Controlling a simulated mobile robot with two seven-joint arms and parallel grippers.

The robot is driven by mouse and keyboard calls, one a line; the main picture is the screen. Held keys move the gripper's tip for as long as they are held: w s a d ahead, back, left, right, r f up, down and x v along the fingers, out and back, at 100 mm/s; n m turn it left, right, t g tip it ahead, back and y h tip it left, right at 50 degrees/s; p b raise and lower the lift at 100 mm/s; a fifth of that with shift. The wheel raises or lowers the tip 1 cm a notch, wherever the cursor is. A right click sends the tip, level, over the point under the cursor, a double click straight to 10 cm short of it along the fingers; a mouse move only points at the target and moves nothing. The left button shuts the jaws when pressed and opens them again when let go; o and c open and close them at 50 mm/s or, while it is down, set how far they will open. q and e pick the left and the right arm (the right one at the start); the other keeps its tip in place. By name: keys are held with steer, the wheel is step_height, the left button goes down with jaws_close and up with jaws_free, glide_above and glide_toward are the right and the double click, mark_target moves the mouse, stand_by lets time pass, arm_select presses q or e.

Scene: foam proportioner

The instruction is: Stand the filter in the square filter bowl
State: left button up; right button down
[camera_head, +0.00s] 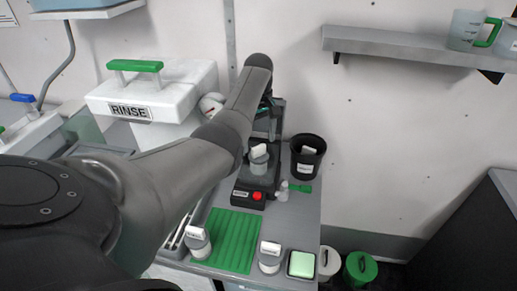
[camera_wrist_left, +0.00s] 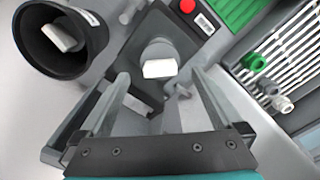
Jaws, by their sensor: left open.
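My left gripper (camera_head: 263,132) reaches down over the black stand (camera_head: 240,196), partly hidden behind my arm. In the left wrist view its two fingers (camera_wrist_left: 158,82) are apart with nothing held between them. Just beyond the fingertips, a round grey piece with a white block on top (camera_wrist_left: 160,68) sits on the stand; it also shows in the head view (camera_head: 258,158). I cannot tell for sure whether this is the filter or the bowl. A small square tray with a pale green top (camera_head: 301,264) lies at the counter's front right. My right gripper is not in view.
A black bucket (camera_head: 307,155) with a white block inside stands right of the black stand. A ribbed green mat (camera_head: 228,240) has white-topped grey jars at its left (camera_head: 197,243) and right (camera_head: 270,257). A white RINSE container (camera_head: 160,95) stands behind my arm.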

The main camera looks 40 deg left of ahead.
arm_select(q)
steer(key=shift+r, duration=1.6)
